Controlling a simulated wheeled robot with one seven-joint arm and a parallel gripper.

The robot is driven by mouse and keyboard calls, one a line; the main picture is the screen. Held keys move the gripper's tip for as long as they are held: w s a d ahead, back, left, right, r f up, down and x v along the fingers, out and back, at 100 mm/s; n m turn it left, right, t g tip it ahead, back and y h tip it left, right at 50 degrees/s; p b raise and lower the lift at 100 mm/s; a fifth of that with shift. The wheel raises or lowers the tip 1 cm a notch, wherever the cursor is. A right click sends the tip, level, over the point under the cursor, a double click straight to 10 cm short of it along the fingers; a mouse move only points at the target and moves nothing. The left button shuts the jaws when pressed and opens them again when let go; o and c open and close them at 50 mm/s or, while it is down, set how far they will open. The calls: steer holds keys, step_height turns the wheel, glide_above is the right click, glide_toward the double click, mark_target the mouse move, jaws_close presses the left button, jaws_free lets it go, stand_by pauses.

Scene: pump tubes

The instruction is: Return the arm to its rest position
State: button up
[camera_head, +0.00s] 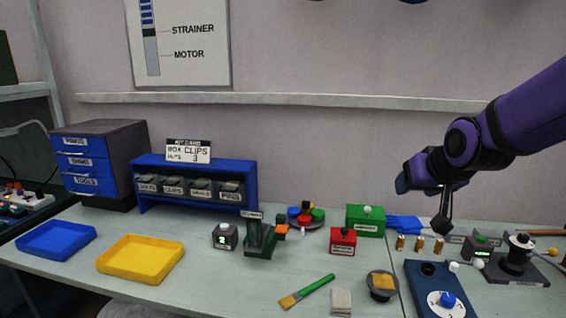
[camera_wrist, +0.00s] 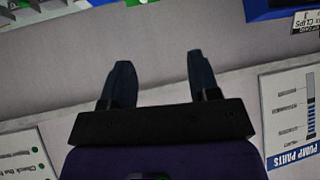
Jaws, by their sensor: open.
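My purple arm (camera_head: 530,110) reaches in from the right edge in the head view, above the right part of the bench. My gripper (camera_head: 443,222) is raised over the small brass pieces and the blue panel. In the wrist view my gripper (camera_wrist: 158,82) shows two dark fingers spread apart, with nothing between them but the pale wall behind. It is open, empty and touches nothing that I can see.
Below the gripper are several brass pieces (camera_head: 420,243), a blue panel with a dial (camera_head: 436,285) and a green box (camera_head: 366,220). A wall shelf (camera_head: 300,99) runs behind. Yellow (camera_head: 140,262) and blue (camera_head: 55,243) trays lie left.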

steer(key=s+d+r+g, duration=0.1)
steer(key=s+r+g, duration=0.1)
steer(key=s, duration=0.9)
steer(key=s+d+r+g, duration=0.1)
steer(key=s+d+r, duration=0.1)
steer(key=s, duration=0.9)
steer(key=shift+s+r+g+h, duration=0.2)
steer(key=shift+r+g+h, duration=0.1)
steer(key=shift+r+g, duration=0.15)
steer(key=shift+d, duration=0.1)
